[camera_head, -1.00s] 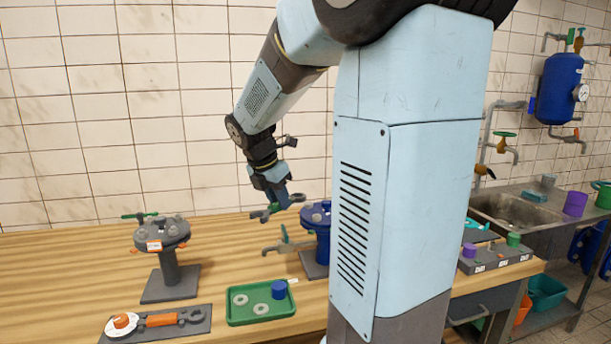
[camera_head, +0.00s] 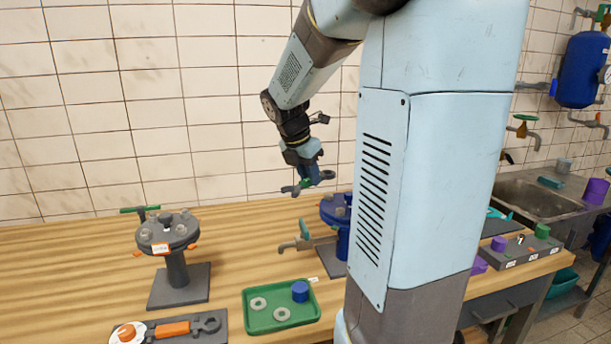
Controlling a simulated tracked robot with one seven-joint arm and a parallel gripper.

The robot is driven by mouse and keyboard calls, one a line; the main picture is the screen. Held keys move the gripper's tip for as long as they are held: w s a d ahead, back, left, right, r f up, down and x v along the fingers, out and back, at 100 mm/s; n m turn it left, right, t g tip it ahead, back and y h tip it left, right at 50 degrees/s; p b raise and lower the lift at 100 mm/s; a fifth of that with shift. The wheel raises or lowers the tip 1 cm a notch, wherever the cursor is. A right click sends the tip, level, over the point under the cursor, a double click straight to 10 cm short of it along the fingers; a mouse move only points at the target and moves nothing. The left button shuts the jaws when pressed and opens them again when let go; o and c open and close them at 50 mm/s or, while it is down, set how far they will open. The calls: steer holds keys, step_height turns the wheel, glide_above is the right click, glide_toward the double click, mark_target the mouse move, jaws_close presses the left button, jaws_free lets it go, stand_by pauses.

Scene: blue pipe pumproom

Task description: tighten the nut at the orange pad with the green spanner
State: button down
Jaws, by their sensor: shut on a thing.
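My gripper (camera_head: 309,178) is shut on the green spanner (camera_head: 291,190), a tool with a green middle and grey ends. It holds the spanner in the air above the bench, left of and above the blue flange stand (camera_head: 334,212). A grey flange stand (camera_head: 168,230) is on the left of the bench, with several bolts or nuts on top. Small orange pads (camera_head: 193,246) show at its rim, with a white tag (camera_head: 160,249) at its front. Which nut is at an orange pad is too small to tell. My arm's column hides part of the blue stand.
A green tray (camera_head: 262,321) with two washers and a blue cup stands in front. A dark holder with an orange-handled tool (camera_head: 172,330) lies at front left. A tap with a green lever (camera_head: 304,232) stands beside the blue stand. The bench between the stands is mostly clear.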

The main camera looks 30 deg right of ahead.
steer(key=shift+d+f, duration=0.1)
step_height(320, 180, down, 7)
stand_by(2.1)
steer(key=shift+s, duration=0.35)
stand_by(0.5)
steer(key=shift+f, duration=0.2)
stand_by(0.3)
steer(key=shift+s+f, duration=0.15)
steer(key=shift+f, duration=0.35)
steer(key=shift+r, duration=0.55)
stand_by(0.3)
